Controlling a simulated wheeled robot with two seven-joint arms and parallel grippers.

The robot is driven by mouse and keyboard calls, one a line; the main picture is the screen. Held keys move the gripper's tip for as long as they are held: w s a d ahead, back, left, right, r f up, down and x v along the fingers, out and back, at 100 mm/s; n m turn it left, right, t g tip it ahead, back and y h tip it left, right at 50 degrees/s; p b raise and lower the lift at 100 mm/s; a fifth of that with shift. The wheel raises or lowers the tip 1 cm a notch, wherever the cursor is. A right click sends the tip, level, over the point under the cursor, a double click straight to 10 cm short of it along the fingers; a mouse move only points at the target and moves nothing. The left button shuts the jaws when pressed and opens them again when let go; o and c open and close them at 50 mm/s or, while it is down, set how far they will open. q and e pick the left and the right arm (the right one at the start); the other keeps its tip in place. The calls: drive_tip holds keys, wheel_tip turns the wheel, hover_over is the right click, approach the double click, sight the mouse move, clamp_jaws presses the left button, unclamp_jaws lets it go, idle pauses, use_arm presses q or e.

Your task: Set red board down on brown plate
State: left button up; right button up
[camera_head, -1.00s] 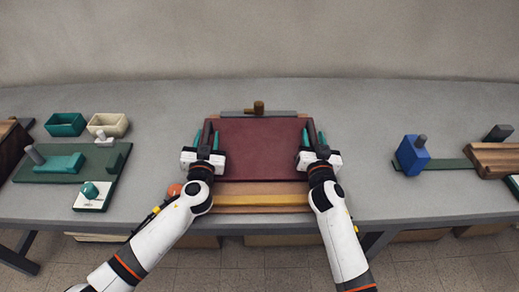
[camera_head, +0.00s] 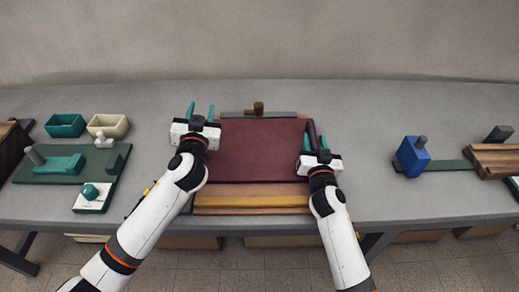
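The dark red board (camera_head: 262,150) lies flat in the middle of the table. A brown wooden piece (camera_head: 250,189) with a yellowish strip shows along its front edge; whether it is the brown plate, and how the board rests on it, is partly hidden. My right gripper (camera_head: 314,142) is at the board's right edge. Its fingers are apart, with a dark upright piece (camera_head: 311,128) showing beyond and between them.
A grey bar with a brown knob (camera_head: 258,108) lies behind the board. At left are a teal bin (camera_head: 65,125), a cream bin (camera_head: 108,125) and a green base (camera_head: 70,165). At right are a blue block (camera_head: 412,156) and a wooden block (camera_head: 495,160). Bare table separates these from the board.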

drive_tip(key=s, duration=1.1)
drive_tip(key=shift+s+d, duration=0.1)
drive_tip(key=shift+d, duration=0.05)
